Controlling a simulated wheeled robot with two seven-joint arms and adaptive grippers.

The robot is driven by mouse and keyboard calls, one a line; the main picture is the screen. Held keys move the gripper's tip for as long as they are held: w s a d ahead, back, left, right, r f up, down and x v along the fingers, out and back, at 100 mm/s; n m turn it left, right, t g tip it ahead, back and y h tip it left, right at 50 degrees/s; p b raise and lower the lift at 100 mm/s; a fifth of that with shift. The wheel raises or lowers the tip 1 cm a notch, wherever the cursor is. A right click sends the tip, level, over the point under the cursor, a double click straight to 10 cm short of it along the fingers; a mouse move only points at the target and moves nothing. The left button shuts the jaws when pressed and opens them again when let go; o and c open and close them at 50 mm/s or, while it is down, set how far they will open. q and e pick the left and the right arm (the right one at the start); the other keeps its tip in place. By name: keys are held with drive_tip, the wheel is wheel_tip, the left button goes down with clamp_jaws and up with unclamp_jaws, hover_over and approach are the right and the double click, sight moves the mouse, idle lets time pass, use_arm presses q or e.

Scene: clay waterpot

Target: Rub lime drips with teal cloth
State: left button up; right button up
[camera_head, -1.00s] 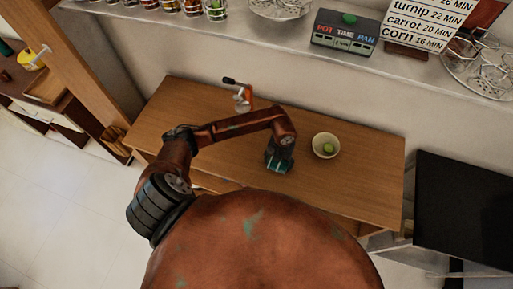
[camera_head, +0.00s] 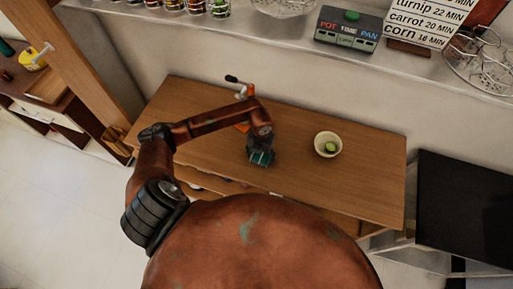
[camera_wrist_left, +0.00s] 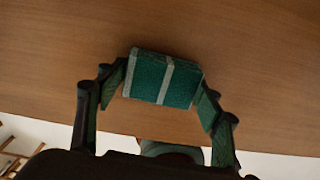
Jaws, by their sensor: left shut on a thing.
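My left gripper (camera_head: 260,158) is over the wooden table, near its front edge and left of the bowl. It is shut on the teal cloth (camera_head: 262,157). In the left wrist view the cloth (camera_wrist_left: 148,76) is a folded teal pad with pale stripes, between the two fingers of the gripper (camera_wrist_left: 163,86). The pad is close to the wooden surface; I cannot tell whether it touches. I make out no lime drips on the bare wood; any under the cloth or arm are hidden. My right gripper is not in view.
An orange device with a dark handle (camera_head: 231,79) stands behind my left arm, partly hidden. The table's right part is clear. A shelf (camera_head: 285,28) runs behind.

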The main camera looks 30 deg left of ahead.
use_arm(q)
drive_tip(key=shift+a, duration=0.4)
wheel_tip(320, 180, up, 4)
drive_tip(key=shift+f+p, duration=0.2)
drive_tip(key=shift+p, duration=0.7)
drive_tip(key=shift+r+p, duration=1.25)
drive_tip(key=shift+r, duration=0.9)
drive_tip(key=shift+s+r, duration=0.1)
drive_tip(key=shift+r, duration=0.05)
drive_tip(key=shift+d, duration=0.1)
